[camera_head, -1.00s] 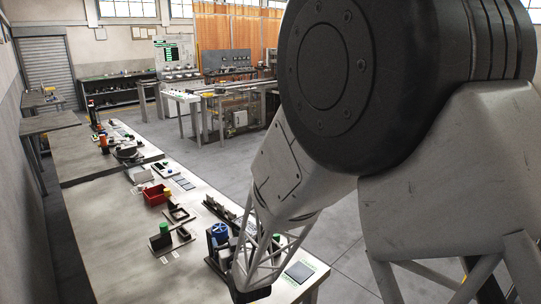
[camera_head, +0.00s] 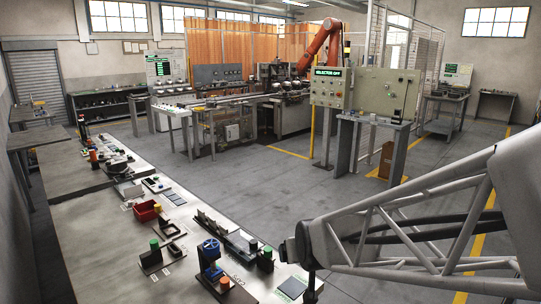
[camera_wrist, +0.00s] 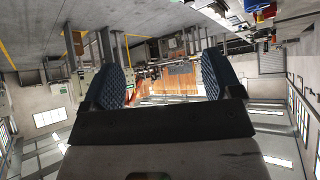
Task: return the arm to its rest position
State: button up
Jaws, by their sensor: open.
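My gripper (camera_wrist: 162,80) shows in the wrist view with its two blue ribbed fingers wide apart. Nothing is between the fingers. The wrist view is upside down, with floor at the top and ceiling lights at the bottom. In the head view, my pale lattice-framed arm reaches in from the right edge, over the floor and toward the near end of the long bench (camera_head: 100,240). I cannot make out the fingers in the head view.
A control cabinet (camera_head: 365,92) and orange robot (camera_head: 320,42) stand farther back. The floor (camera_head: 270,180) between is clear.

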jog(key=s+d+r+g, duration=0.1)
jog(key=s+d+g, duration=0.1)
jog(key=s, duration=0.5)
jog(key=s+d+r+m+g+h, duration=0.1)
jog(key=s+d+r+g, duration=0.1)
jog(key=s+d, duration=0.3)
jog(key=s+d+r+m+g+h, duration=0.1)
jog(key=s+d, duration=0.3)
jog(key=s, duration=0.7)
jog(key=shift+r+g, duration=0.6)
jog(key=shift+w, duration=0.1)
dwell(0.8)
